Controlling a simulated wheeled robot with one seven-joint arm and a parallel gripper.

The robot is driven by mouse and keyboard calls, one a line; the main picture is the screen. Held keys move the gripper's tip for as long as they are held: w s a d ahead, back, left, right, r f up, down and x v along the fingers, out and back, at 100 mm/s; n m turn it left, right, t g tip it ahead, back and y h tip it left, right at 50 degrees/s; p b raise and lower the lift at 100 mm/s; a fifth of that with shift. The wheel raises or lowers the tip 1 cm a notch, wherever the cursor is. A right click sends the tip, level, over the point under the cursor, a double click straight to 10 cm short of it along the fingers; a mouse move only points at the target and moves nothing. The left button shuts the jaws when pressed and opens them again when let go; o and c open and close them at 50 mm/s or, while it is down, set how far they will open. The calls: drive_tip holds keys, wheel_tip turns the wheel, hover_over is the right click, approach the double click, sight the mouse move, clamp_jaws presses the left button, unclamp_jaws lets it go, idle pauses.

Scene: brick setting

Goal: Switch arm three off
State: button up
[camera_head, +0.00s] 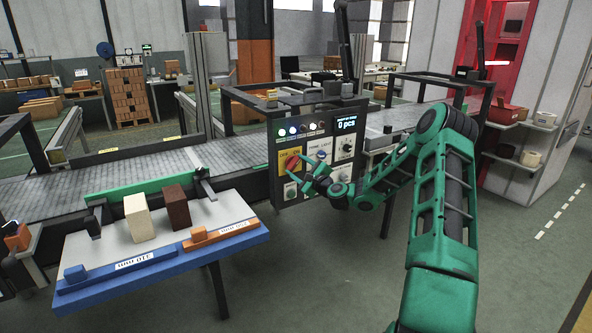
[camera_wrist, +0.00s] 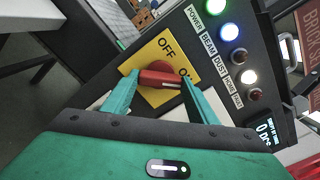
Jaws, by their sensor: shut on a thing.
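A grey control panel (camera_head: 316,148) stands at the conveyor's front side. On it is a yellow plate (camera_wrist: 152,52) marked OFF, with a second label partly hidden by a finger. A red rotary knob (camera_wrist: 160,78) sits on this plate. My gripper (camera_wrist: 160,84) has its green fingers on both sides of the knob and is shut on it; in the head view my gripper (camera_head: 303,172) reaches the panel's left side. Which setting the knob points to is unclear. No label reading arm three is legible.
Above the plate is a row of lamps, including a lit green one (camera_wrist: 215,7) and a lit blue one (camera_wrist: 229,32). A display (camera_head: 346,123) reads 0 pcs. A table (camera_head: 200,220) with blocks stands left of the panel. The conveyor (camera_head: 100,190) runs behind.

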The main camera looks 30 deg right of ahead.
drive_tip(key=shift+a+f, duration=0.1)
drive_tip(key=n, duration=0.4)
drive_tip(key=shift+n, duration=0.4)
drive_tip(key=n, duration=0.4)
drive_tip(key=shift+a+f+n, duration=0.1)
drive_tip(key=shift+f+n, duration=0.05)
drive_tip(key=shift+n, duration=0.15)
drive_tip(key=n, duration=0.4)
drive_tip(key=shift+f+n, duration=0.1)
drive_tip(key=shift+n, duration=0.2)
drive_tip(key=shift+s+n, duration=0.1)
drive_tip(key=shift+n, duration=1.9)
drive_tip(key=o, duration=1)
drive_tip(key=shift+o, duration=0.2)
